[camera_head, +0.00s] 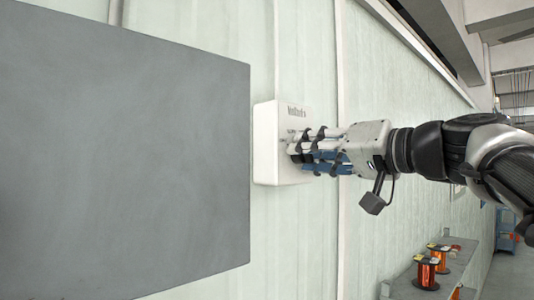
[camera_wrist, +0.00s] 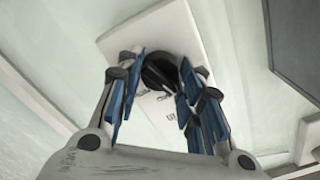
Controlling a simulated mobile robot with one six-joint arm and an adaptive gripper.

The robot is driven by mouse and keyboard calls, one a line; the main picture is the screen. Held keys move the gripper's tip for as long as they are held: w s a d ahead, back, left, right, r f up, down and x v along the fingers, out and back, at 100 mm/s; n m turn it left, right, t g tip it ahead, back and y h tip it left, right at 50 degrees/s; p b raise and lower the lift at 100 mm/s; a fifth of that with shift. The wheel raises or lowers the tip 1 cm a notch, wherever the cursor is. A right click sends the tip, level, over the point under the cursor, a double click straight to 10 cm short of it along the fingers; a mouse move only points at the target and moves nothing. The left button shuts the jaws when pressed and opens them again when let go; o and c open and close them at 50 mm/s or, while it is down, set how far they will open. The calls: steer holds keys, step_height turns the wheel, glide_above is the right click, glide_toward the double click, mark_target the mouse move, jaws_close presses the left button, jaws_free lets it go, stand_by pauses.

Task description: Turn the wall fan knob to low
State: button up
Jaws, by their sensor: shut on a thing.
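The wall fan control is a white box (camera_head: 268,145) fixed to the pale panelled wall, with small dark lettering near its top. It also shows tilted in the wrist view (camera_wrist: 190,45). A dark round knob (camera_wrist: 158,69) sits on its face. My gripper (camera_head: 296,150) reaches in from the right, its fingers at the front of the box. In the wrist view my gripper (camera_wrist: 160,85) has its blue-padded fingers on both sides of the knob, shut on it. I cannot read which setting the knob points to.
A large grey panel (camera_head: 125,160) stands to the left, close to the box. Below right is a grey shelf (camera_head: 445,270) with copper-coloured wire spools (camera_head: 427,272). A vertical conduit (camera_head: 341,240) runs along the wall near my gripper.

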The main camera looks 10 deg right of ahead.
stand_by(0.4)
steer(key=o, duration=1.1)
steer(key=shift+d, duration=0.1)
steer(key=v, duration=1.2)
